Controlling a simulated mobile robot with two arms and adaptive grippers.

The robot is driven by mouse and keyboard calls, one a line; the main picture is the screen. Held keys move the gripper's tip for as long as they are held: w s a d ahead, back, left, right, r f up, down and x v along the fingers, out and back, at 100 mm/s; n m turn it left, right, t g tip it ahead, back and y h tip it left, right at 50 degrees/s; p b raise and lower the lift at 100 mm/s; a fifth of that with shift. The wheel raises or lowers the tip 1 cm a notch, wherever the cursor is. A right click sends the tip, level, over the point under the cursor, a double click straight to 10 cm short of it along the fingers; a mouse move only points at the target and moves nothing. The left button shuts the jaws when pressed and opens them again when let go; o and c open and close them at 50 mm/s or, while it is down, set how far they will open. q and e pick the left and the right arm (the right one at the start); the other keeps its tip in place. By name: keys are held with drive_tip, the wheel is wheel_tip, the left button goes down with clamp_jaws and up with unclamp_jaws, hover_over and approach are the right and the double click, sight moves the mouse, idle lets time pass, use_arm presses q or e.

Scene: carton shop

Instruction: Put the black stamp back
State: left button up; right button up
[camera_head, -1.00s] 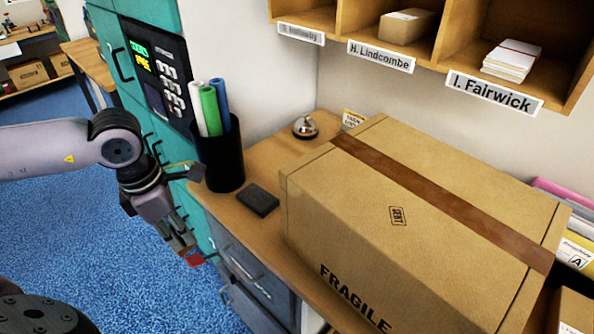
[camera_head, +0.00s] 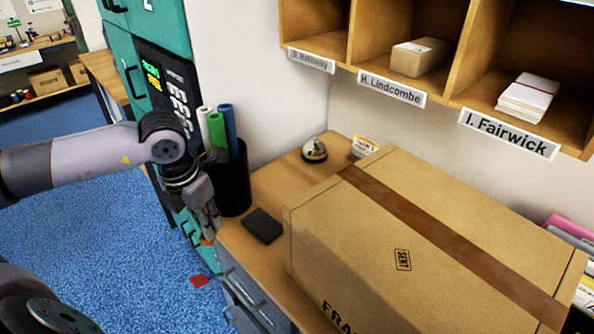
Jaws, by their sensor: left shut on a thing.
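My left gripper (camera_head: 209,232) points down at the desk's left edge, in front of the dark pen cup. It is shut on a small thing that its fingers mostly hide. I take this to be the black stamp, but its shape and colour are not clear. A flat black pad (camera_head: 263,226) lies on the desk (camera_head: 272,184), right of the gripper and apart from it. A "SENT" mark (camera_head: 403,260) shows on the big carton (camera_head: 350,225). My right gripper is not in view.
The black cup (camera_head: 233,182) with rolled tubes stands close behind my left gripper. A bell (camera_head: 314,150) stands at the back of the desk. The carton fills the right side. A small red thing (camera_head: 200,281) shows low beside the drawers (camera_head: 250,291).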

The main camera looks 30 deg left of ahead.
use_arm(q)
drive_tip(key=w+d+p, duration=0.1)
drive_tip(key=w, duration=0.1)
drive_tip(key=w+d+p, duration=0.1)
drive_tip(key=w+p, duration=0.1)
drive_tip(key=w, duration=0.1)
drive_tip(key=w+d+p, duration=0.1)
drive_tip(key=w+p, duration=0.1)
drive_tip(key=w, duration=0.1)
drive_tip(key=shift+r, duration=0.3)
drive_tip(key=w+d, duration=0.1)
drive_tip(key=w, duration=0.1)
drive_tip(key=w+d, duration=0.1)
drive_tip(key=w, duration=0.2)
drive_tip(key=w+d, duration=0.1)
drive_tip(key=w, duration=0.2)
drive_tip(key=shift+w+f+p, duration=0.2)
drive_tip(key=shift+p, duration=0.2)
drive_tip(key=w, duration=0.2)
drive_tip(key=w+d+b, duration=0.1)
drive_tip(key=w, duration=0.2)
drive_tip(key=w+d, duration=0.1)
drive_tip(key=w, duration=0.1)
drive_tip(key=shift+w+d+f+b, duration=0.15)
drive_tip(key=shift+w+d+b, duration=0.1)
drive_tip(key=shift+b, duration=0.05)
drive_tip(key=shift+w, duration=0.15)
drive_tip(key=shift+f, duration=0.25)
drive_tip(key=shift+f+b, duration=1.25)
drive_tip(key=shift+f, duration=0.2)
